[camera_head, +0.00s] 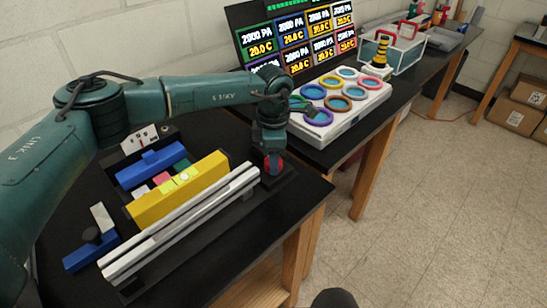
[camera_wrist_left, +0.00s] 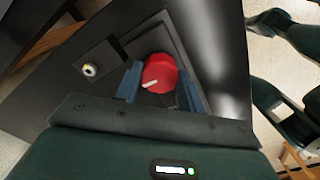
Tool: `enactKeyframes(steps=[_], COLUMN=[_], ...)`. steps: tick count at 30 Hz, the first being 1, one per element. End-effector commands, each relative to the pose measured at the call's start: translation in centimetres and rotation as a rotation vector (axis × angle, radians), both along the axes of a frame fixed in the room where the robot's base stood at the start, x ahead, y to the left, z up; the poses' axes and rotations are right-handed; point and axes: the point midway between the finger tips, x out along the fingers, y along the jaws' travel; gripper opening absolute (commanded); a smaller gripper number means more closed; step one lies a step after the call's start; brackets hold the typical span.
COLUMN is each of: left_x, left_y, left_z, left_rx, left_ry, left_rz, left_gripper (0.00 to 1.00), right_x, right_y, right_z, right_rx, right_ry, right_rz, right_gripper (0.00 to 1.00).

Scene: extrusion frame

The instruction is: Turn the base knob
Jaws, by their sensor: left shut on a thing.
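The base knob (camera_head: 274,165) is a small red round knob at the right end of the extrusion frame. In the left wrist view the red knob (camera_wrist_left: 161,72) has a white pointer mark toward its lower left. It sits on a dark base block (camera_wrist_left: 192,35). My left gripper (camera_head: 270,154) points down over the knob. In the left wrist view its two blue-grey fingers (camera_wrist_left: 158,82) stand on either side of the knob, shut on it. The underside of the knob is hidden.
Silver extrusion rails (camera_head: 185,222) and a yellow block (camera_head: 180,188) lie left of the knob. A blue bar (camera_head: 152,168) is behind them. A white panel of coloured rings (camera_head: 340,128) stands on the table behind. A small round silver fitting (camera_wrist_left: 90,69) is near the knob.

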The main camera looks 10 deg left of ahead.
Motion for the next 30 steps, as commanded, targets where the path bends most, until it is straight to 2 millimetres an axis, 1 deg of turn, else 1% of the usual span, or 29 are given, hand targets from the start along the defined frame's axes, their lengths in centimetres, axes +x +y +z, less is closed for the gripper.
enactKeyframes(steps=[8, 21, 30], left_x=[0.0, 0.1, 0.1], left_y=[-0.1, 0.0, 0.0], left_z=[-0.2, -0.1, 0.0], left_rx=[-0.002, -0.001, -0.002], left_ry=[-0.001, -0.003, -0.002], left_rz=[0.228, 0.646, 0.931], left_gripper=[0.16, 0.16, 0.16], right_x=[0.3, 0.7, 1.0], right_y=[0.4, 1.5, 1.7], right_z=[-0.6, -0.7, -0.9], right_rx=[0.006, 0.023, 0.028], right_ry=[-0.023, -0.062, -0.080], right_rz=[0.015, 0.043, 0.049], right_gripper=[0.36, 0.36, 0.36])
